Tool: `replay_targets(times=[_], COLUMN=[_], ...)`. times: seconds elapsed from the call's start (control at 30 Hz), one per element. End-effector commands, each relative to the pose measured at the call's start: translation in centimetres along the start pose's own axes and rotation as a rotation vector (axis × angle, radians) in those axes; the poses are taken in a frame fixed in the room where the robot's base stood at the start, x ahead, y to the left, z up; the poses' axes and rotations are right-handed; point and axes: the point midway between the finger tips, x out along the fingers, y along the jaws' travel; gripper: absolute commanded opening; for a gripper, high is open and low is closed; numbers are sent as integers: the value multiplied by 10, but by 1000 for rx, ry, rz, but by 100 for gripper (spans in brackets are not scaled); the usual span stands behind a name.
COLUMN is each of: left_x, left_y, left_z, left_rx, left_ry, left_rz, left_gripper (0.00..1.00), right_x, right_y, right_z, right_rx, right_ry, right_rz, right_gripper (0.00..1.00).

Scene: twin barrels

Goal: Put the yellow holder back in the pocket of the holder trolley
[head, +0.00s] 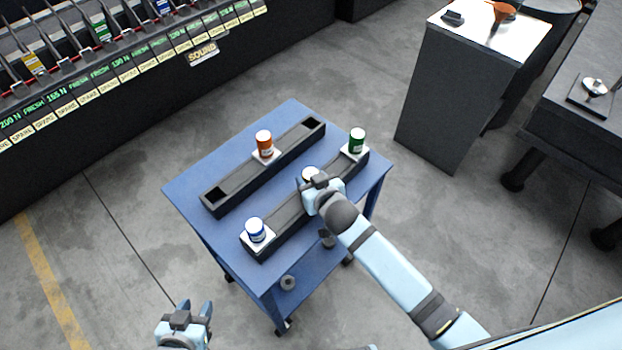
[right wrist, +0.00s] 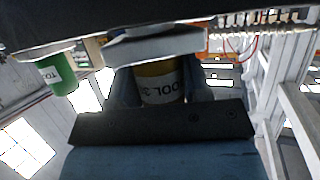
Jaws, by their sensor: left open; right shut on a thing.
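The yellow holder (right wrist: 160,82), with a white label and a pale collar, is between my right gripper's fingers (right wrist: 160,88) in the right wrist view. In the head view only its pale top (head: 309,173) shows; the gripper hides the rest. My right gripper (head: 312,184) is shut on it over the middle of the front dark rail (head: 290,215) of the blue holder trolley (head: 185,190). The collar looks close to the rail; I cannot tell whether it is seated. My left gripper (head: 194,310) is open and empty, at the lower left, away from the trolley.
A blue holder (head: 255,230) and a green holder (head: 357,141) stand at the front rail's ends. An orange holder (head: 264,142) stands mid back rail, with open pockets at both ends. A grey cabinet (head: 455,95) stands at the right; a tool rack (head: 100,60) is at the back left.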

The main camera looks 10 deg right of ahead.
Motion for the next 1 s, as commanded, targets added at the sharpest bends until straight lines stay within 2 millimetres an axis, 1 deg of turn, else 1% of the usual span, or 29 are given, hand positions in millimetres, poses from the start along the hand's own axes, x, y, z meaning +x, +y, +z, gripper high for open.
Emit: replay_targets(times=[0.2,0.23,0.33,0.37,0.7,0.73,0.87,1.0], left_x=[2,2,2,2,2,2,3,4], left_y=[0,0,0,0,0,2,5,5], left_z=[3,3,2,2,3,2,1,2], left_rx=[0,0,0,0,-3,-3,-2,-2], left_ry=[0,0,0,0,-2,-3,-1,2], left_rz=[0,0,0,0,2,5,12,12], left_gripper=[43,43,43,43,43,43,43,43], right_x=[2,2,2,2,2,-1,-21,-53], right_y=[0,0,0,0,0,0,0,0], right_z=[4,4,3,3,6,6,7,7], right_rx=[0,0,0,0,-1,0,-1,0], right_ry=[3,3,3,2,-2,-2,-1,-1], right_rz=[0,0,0,0,0,0,-1,-1], right_gripper=[12,46,69,74,74,74,74,74])
